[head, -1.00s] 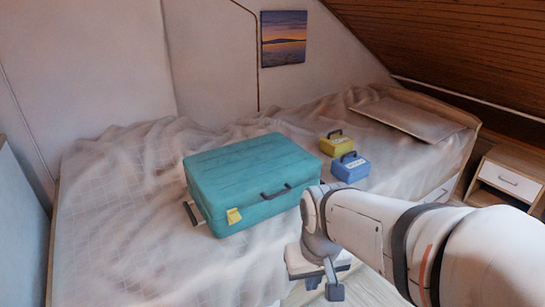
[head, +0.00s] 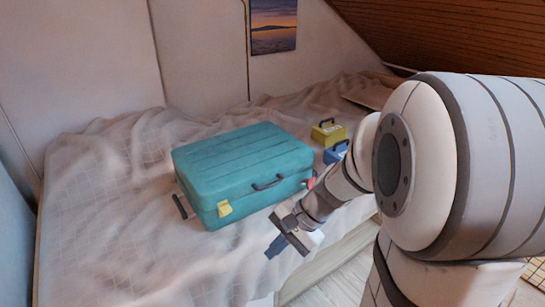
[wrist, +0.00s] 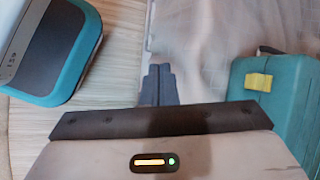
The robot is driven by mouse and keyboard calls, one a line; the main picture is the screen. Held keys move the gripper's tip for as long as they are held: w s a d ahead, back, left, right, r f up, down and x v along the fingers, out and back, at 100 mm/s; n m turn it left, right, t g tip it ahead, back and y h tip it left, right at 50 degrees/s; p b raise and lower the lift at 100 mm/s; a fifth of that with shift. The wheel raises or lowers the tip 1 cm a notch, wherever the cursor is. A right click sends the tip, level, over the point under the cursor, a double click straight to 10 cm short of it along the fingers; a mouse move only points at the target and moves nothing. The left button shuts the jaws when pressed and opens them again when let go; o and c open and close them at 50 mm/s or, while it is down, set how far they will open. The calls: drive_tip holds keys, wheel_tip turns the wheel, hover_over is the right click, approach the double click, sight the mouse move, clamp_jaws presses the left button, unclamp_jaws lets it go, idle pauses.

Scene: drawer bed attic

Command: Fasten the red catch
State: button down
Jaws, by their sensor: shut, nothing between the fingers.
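A yellow catch (head: 224,208) sits near the front left corner and also shows in the wrist view (wrist: 259,82). My gripper (head: 274,246) is shut and empty, in front of the suitcase and apart from it. Its closed fingers show in the wrist view (wrist: 157,70).
A yellow box (head: 328,132) and a blue box (head: 334,153) stand right of the suitcase, the blue one partly behind my arm. The rumpled bed cover (head: 110,220) is clear left of the suitcase. Wooden floor (head: 340,285) lies beyond the bed's front edge.

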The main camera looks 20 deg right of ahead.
drive_tip(key=w+d+f+m+t+y, duration=0.2)
drive_tip(key=w+d+m+t, duration=0.25)
drive_tip(key=w+m, duration=0.25)
drive_tip(key=m+t+h+b, duration=0.1)
drive_tip(key=m+t+h, duration=0.3)
drive_tip(key=m+t, duration=0.8)
approach(308, 184)
drive_tip(key=s+d+m+g, duration=0.2)
drive_tip(key=d+g, duration=0.1)
drive_tip(key=shift+s+d+m+g, duration=0.1)
drive_tip(key=shift+s+m+g, duration=0.15)
drive_tip(key=shift+m, duration=0.05)
drive_tip(key=b+x, duration=0.3)
drive_tip(key=x, duration=0.7)
